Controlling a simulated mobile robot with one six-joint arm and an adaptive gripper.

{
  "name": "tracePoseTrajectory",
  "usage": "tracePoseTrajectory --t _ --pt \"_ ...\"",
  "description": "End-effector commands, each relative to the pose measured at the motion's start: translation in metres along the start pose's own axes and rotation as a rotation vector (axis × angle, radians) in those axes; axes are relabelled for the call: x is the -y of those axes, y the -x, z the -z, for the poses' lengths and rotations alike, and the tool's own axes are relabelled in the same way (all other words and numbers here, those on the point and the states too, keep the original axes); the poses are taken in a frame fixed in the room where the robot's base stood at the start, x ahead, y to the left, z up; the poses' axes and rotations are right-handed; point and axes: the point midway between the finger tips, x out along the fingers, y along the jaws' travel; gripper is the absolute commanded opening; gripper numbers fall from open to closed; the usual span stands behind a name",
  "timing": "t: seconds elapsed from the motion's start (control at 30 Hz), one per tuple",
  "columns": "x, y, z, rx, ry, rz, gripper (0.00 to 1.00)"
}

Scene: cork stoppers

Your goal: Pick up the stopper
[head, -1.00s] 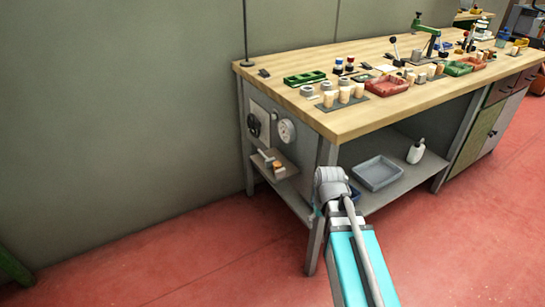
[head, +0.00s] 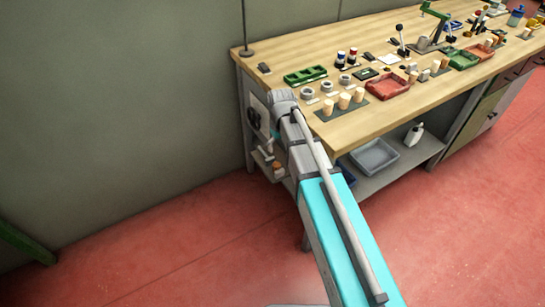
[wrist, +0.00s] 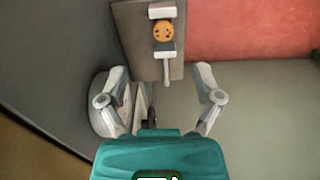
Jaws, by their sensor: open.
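The stopper (wrist: 163,31) is a round orange-brown cork end with dark spots, seen in the wrist view between two pale blocks on a small grey shelf (wrist: 129,30). In the head view a small orange spot, likely the stopper (head: 277,166), shows on the side shelf at the bench's left end. My gripper (wrist: 160,71) is open and empty in the wrist view, its two fingers spread wide. The stopper lies ahead of the fingers, roughly midway between them and apart from both. In the head view my arm hides most of the gripper.
A round grey dial sits close to the left finger in the wrist view (wrist: 103,105). The wooden bench top (head: 385,125) holds several other corks (head: 344,101), a green tray (head: 305,76) and a red tray (head: 388,88).

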Motion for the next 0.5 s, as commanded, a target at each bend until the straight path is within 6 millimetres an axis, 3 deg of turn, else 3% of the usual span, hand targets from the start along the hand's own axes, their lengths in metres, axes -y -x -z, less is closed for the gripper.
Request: tracePoseTrajectory --t 0.1,0.5 --pt "0.006 0.008 0.006 0.0 0.02 0.0 0.84" --pt "0.017 0.007 0.009 0.0 0.04 0.0 0.84"
